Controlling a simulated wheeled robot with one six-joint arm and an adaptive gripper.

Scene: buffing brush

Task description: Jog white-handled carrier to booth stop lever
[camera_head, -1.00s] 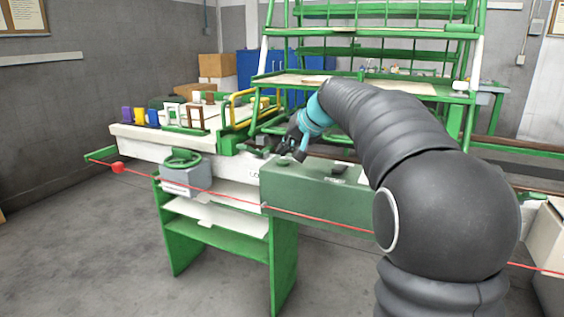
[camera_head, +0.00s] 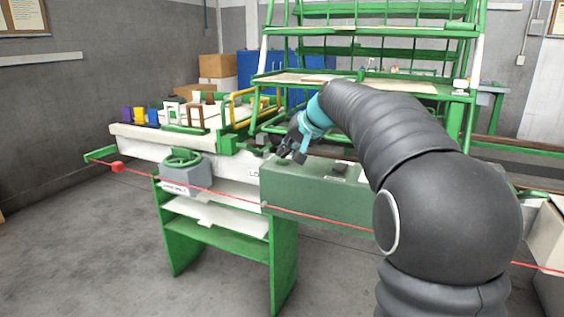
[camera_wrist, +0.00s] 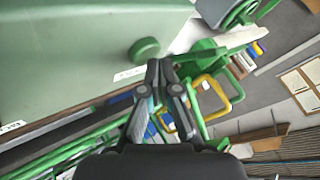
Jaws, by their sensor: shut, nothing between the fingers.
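The white-handled carrier (camera_head: 173,111) appears to be the white frame standing in the row on the white bench at the left, beside a brown frame. My gripper (camera_head: 288,157) is over the left end of a green box (camera_head: 310,192), well to the right of the carriers. In the wrist view my gripper (camera_wrist: 160,66) has its fingertips together and empty, in front of a round green knob (camera_wrist: 145,50) on the green box. I cannot tell whether they touch it. I cannot make out the booth stop lever for sure.
Purple (camera_head: 127,114), yellow (camera_head: 139,115) and brown (camera_head: 195,115) pieces share the row. A grey box with a green handwheel (camera_head: 182,159) is on the bench front. A red cord (camera_head: 232,197) crosses in front. A green rack (camera_head: 380,50) stands behind.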

